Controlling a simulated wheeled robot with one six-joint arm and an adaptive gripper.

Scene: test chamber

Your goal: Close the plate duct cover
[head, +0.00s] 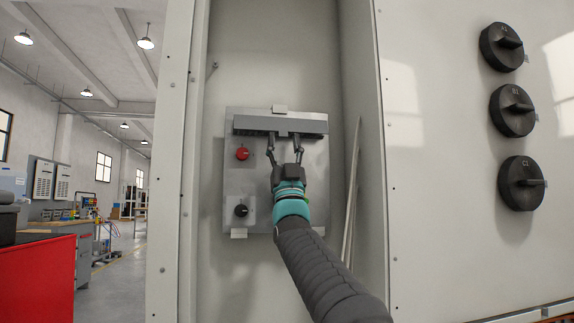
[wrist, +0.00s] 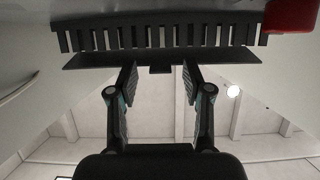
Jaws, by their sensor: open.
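The metal plate (head: 315,185) is fixed upright in a recess of the cabinet. A grey slotted duct (head: 250,132) runs across its upper part; its row of teeth shows in the wrist view (wrist: 160,38). The duct cover (wrist: 100,60) is a dark flat strip with a small middle tab, along the front of the teeth; whether it is seated I cannot tell. My gripper (head: 283,138) is open, pointing up at the duct from below. In the wrist view its two fingertips (wrist: 159,72) are apart, at the cover's edge on either side of the tab; contact is unclear.
A red button (head: 242,153) and a black knob (head: 240,210) sit on the plate left of my gripper. Long strips (head: 351,195) lean at the recess's right wall. Several black rotary knobs (head: 513,110) are on the right panel. A red cabinet (head: 45,280) stands at far left.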

